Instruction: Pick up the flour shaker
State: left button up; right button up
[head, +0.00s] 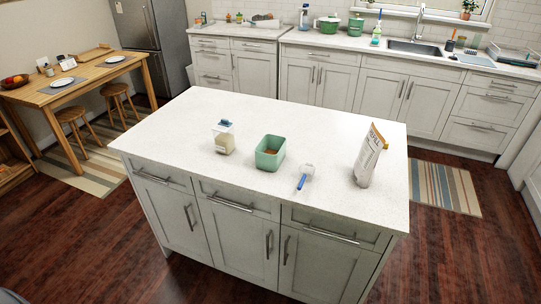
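A small clear container with pale contents and a blue and white top (224,138), which looks like the flour shaker, stands upright on the white island counter (190,110), left of its middle. To its right is an open green box (270,153) with something brown inside. Neither of my grippers is in view.
A scoop with a blue handle (304,179) lies right of the green box. A standing white and orange refill bag (370,156) is further right on the island. The island's left and back top are clear. A wooden table (75,80) and back counter (345,42) stand behind.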

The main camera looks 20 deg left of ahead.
aim_at(224, 136)
jog(key=k+j+u, duration=0.1)
jog(key=j+u, duration=0.15)
jog(key=j, duration=0.45)
jog(key=j+u, duration=0.2)
jog(key=j, duration=0.45)
